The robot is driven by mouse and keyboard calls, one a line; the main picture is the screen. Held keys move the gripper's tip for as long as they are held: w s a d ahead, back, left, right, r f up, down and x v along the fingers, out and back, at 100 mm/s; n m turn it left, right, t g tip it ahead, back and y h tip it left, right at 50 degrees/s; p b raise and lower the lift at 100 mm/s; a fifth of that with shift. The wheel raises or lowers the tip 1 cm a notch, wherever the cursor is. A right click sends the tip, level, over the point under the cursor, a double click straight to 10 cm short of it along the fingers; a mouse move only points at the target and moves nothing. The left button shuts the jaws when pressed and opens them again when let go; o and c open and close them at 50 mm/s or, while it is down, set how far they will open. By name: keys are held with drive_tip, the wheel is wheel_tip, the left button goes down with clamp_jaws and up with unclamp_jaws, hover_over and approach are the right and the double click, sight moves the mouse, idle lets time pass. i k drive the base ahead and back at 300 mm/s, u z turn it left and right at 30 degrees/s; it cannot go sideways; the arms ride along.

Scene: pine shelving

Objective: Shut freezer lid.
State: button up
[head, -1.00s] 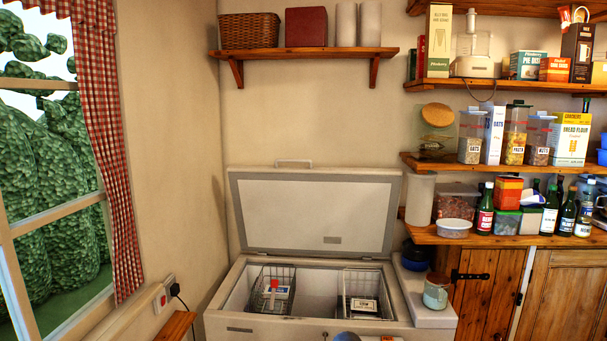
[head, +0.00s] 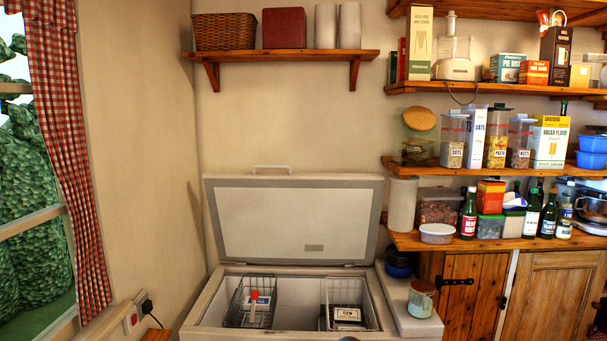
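The chest freezer's white lid (head: 290,222) stands open, raised nearly upright against the back wall. A handle (head: 271,169) sits on its top edge. The freezer body (head: 203,303) is below it, open at the top. Inside hang two wire baskets, the left basket (head: 236,300) holding packets and a red-topped item, and the right basket (head: 327,290) holding a dark box. My gripper is not in view; only a small dark part shows at the bottom edge, too little to identify.
A wooden shelf (head: 280,55) with a wicker basket, a red box and two white rolls is above the lid. A jar (head: 421,298) stands on the white ledge right of the freezer. Laden pine shelves (head: 480,240) fill the right side. A curtained window is at left.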

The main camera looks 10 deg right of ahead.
sight(290, 218)
drive_tip(key=i, duration=0.6)
drive_tip(key=u, duration=1)
drive_tip(key=k, duration=0.15)
drive_tip(key=u, duration=3.8)
drive_tip(key=k, duration=1.55)
drive_tip(key=z, duration=1.8)
